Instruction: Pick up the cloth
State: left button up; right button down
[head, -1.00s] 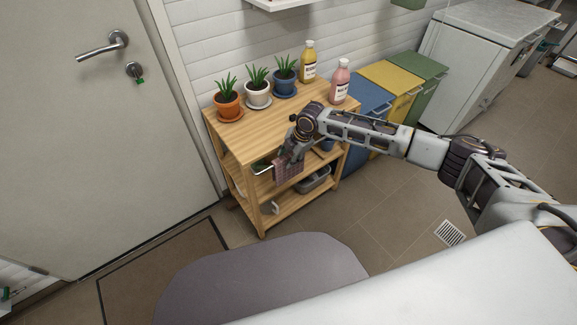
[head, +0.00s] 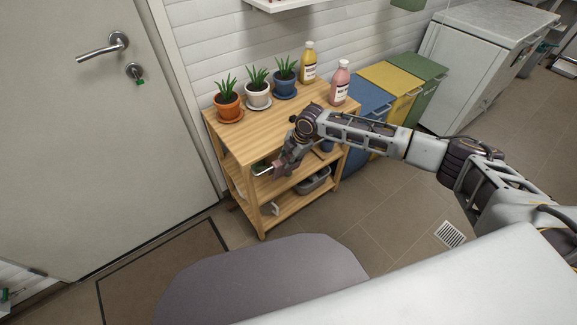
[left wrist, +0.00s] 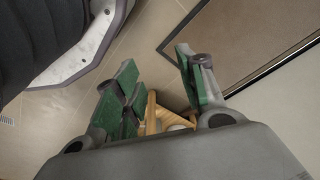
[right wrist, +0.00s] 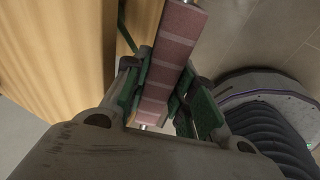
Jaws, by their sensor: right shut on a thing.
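Only a small pinkish bit of cloth (head: 276,164) shows there, and the gripper hides the rest. My left gripper (left wrist: 157,80) is open and empty over the floor in the left wrist view. It is outside the head view.
Potted plants (head: 257,92), a yellow bottle (head: 308,63) and a pink bottle (head: 340,82) stand on the cart top. A grey bin (head: 314,181) sits on a lower shelf. Coloured bins (head: 388,85) stand right of the cart. A door (head: 90,140) is at left.

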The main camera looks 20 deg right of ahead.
jog(key=shift+r, duration=0.1)
jog(key=shift+r, duration=0.85)
pick_arm(q)
jog(key=s+a+f+p, duration=0.3)
jog(key=f, duration=0.5)
jog(key=shift+a+f, duration=0.2)
jog(key=shift+a, duration=0.1)
pick_arm(e)
notch_tip(320, 180, up, 16)
jog(key=shift+r, duration=0.15)
jog(key=shift+f, duration=0.2)
